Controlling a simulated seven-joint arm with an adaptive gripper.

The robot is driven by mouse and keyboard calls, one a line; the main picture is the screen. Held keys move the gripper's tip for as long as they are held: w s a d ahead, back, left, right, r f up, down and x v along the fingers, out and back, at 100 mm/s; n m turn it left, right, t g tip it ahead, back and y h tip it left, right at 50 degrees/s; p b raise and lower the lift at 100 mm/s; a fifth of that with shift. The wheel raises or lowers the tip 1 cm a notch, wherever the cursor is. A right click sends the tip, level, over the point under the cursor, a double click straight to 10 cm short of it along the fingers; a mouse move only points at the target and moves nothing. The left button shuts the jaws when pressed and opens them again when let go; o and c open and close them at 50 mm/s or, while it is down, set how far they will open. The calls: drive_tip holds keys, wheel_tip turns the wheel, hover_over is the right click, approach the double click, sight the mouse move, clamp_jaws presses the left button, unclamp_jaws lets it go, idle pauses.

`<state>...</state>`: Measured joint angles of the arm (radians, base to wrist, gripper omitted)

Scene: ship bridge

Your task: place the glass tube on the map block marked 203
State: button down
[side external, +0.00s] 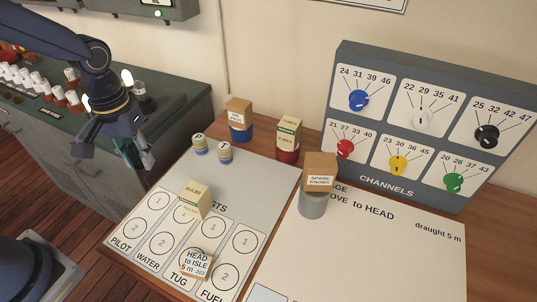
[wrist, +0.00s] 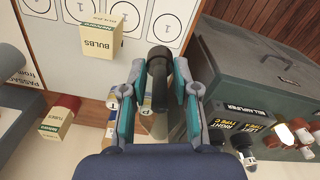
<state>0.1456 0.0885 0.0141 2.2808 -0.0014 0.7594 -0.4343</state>
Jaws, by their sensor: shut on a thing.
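My gripper (side external: 127,155) is in the air between the green cabinet and the desk, pointing down. In the wrist view its fingers (wrist: 160,85) are shut on a dark upright-looking cylinder, the glass tube (wrist: 158,68), with a rounded, wider end. In the side view the tube is hard to make out between the fingers. The map block marked 203 (side external: 196,264), labelled "HEAD to ISLE 5 m", lies on the front part of the white sheet, around the tug column. My gripper is apart from it, to its upper left.
A bulbs box (side external: 195,200) stands on the sheet between gripper and block. Two small striped cylinders (side external: 225,153) stand behind it. A tubes box (side external: 288,138) and a spare knobs box (side external: 319,172) stand farther right. The channels panel (side external: 415,125) rises at the back. The green cabinet (side external: 175,100) is left.

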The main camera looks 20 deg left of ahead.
drive_tip(key=s+d+f+m, duration=0.1)
drive_tip(key=s+d+m, duration=0.25)
drive_tip(key=d, duration=0.65)
drive_tip(key=m, duration=0.4)
hover_over(197, 263)
drive_tip(key=shift+n, duration=0.25)
wheel_tip(197, 263, down, 8)
drive_tip(key=shift+a+f, duration=0.1)
drive_tip(key=shift+f, duration=0.3)
drive_tip(key=shift+f, duration=0.1)
drive_tip(key=c, duration=0.9)
unclamp_jaws()
drive_tip(key=shift+o, duration=0.2)
